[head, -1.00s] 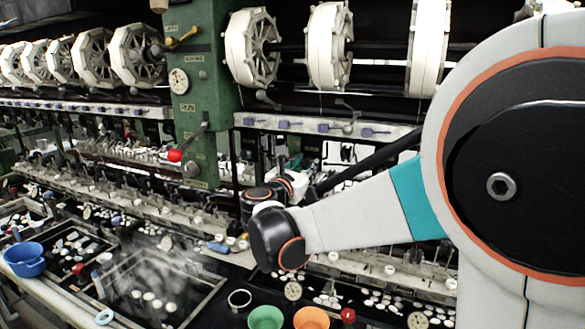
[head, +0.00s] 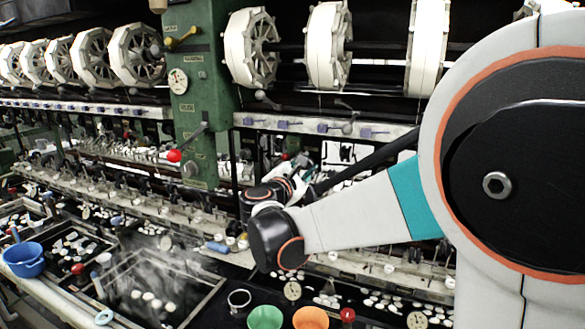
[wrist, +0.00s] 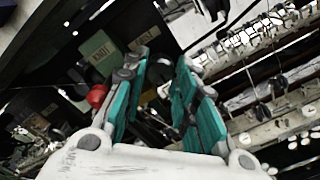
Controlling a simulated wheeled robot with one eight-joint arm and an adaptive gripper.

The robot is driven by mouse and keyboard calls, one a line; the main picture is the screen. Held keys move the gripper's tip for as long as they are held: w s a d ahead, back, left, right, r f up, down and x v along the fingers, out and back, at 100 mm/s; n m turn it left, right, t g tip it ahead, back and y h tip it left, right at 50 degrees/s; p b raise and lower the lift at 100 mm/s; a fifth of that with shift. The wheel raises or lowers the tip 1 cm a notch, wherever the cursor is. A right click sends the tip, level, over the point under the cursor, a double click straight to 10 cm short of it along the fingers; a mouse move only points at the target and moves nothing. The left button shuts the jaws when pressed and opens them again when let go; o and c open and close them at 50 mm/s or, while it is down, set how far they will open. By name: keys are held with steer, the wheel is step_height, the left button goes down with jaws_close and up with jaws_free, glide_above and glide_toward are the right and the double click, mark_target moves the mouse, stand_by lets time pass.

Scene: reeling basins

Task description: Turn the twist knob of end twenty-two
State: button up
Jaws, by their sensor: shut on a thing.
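My gripper (wrist: 162,66) shows in the wrist view with its two teal-padded fingers on either side of a small dark part (wrist: 160,78), which I take to be the twist knob. The fingers hide most of the knob, and I cannot read an end number on it. In the head view my gripper (head: 303,166) is small, beyond my wrist and partly hidden by it, at the machine's row of ends right of the green post. The knob cannot be made out there.
White reels (head: 252,47) hang above. Steaming basins (head: 160,285), a blue bowl (head: 24,259), green and orange bowls (head: 311,318) lie in front.

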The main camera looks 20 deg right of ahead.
stand_by(0.4)
steer(key=o, duration=1.1)
steer(key=shift+r, duration=0.1)
